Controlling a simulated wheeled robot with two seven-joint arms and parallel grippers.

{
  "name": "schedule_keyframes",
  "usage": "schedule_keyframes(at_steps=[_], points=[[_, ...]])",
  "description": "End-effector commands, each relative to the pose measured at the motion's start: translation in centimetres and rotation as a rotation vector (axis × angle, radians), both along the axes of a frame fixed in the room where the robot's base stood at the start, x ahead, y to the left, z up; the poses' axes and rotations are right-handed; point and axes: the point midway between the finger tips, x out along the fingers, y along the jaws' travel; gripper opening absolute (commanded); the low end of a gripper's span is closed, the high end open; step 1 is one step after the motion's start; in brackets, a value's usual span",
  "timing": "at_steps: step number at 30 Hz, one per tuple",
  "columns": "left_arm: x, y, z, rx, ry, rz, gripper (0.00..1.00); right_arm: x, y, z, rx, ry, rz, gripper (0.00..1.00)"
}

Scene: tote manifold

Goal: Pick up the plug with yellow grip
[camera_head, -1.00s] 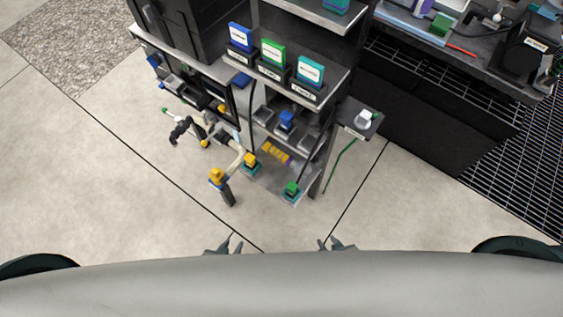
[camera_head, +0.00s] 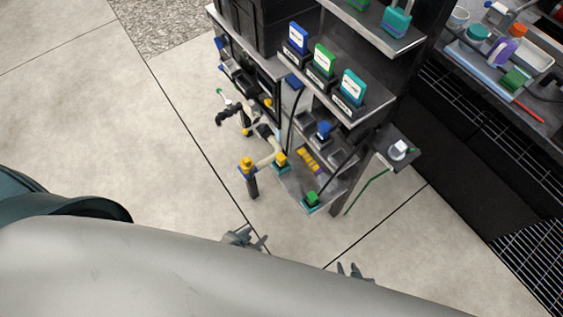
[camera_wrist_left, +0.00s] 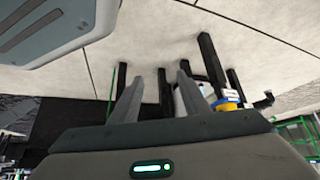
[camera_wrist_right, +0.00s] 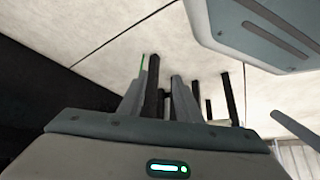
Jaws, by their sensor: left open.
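Two yellow-topped pieces show in the head view: a yellow grip (camera_head: 247,163) on a dark post with a blue collar, and a yellow piece (camera_head: 281,158) on a teal base at the shelf's lower tray. I cannot tell for sure which is the plug. A yellow and blue piece (camera_wrist_left: 228,104) shows right of the fingers in the left wrist view. My left gripper (camera_head: 260,241) is open and empty, below the yellow pieces in the head view. My right gripper (camera_head: 352,269) is open and empty, further right, apart from everything.
The dark shelf rack (camera_head: 333,112) holds blue, green and teal labelled boxes. A green plug (camera_head: 312,199) stands on the lower tray's corner. A side shelf (camera_head: 402,155) carries a white piece with a green cord. A bench (camera_head: 490,75) stands at upper right. The floor at left is clear.

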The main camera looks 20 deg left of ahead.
Motion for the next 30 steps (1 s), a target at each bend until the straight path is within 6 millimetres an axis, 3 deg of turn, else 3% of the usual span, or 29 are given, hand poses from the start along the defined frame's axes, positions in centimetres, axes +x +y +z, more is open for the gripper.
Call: schedule_keyframes(at_steps=[5,8,12,15,18,22,25,30], points=[[7.0,2.7,3.5,0.005,-0.044,-0.027,0.42,-0.2,-0.7,-0.7,-0.012,0.032,-0.004,0.31],[11.9,4.0,7.2,0.003,-0.068,-0.059,0.42,-0.6,-1.3,-1.1,-0.024,0.062,-0.009,0.31],[17.6,4.9,13.7,-0.005,-0.078,-0.136,0.42,-1.1,-2.0,-1.8,-0.037,0.107,-0.014,0.31],[19.8,4.9,18.5,-0.006,-0.068,-0.21,0.42,-1.6,-2.5,-2.2,-0.047,0.142,-0.018,0.31],[20.4,4.6,22.6,0.004,-0.041,-0.288,0.42,-2.0,-3.0,-2.5,-0.056,0.174,-0.022,0.31],[19.7,4.4,26.3,0.024,0.001,-0.372,0.42,-2.5,-3.4,-2.8,-0.065,0.205,-0.025,0.31],[18.9,4.4,27.9,0.037,0.028,-0.414,0.42,-2.7,-3.6,-2.8,-0.069,0.221,-0.026,0.31],[18.3,4.4,28.8,0.046,0.047,-0.439,0.42,-2.9,-3.7,-2.8,-0.072,0.232,-0.027,0.31]])
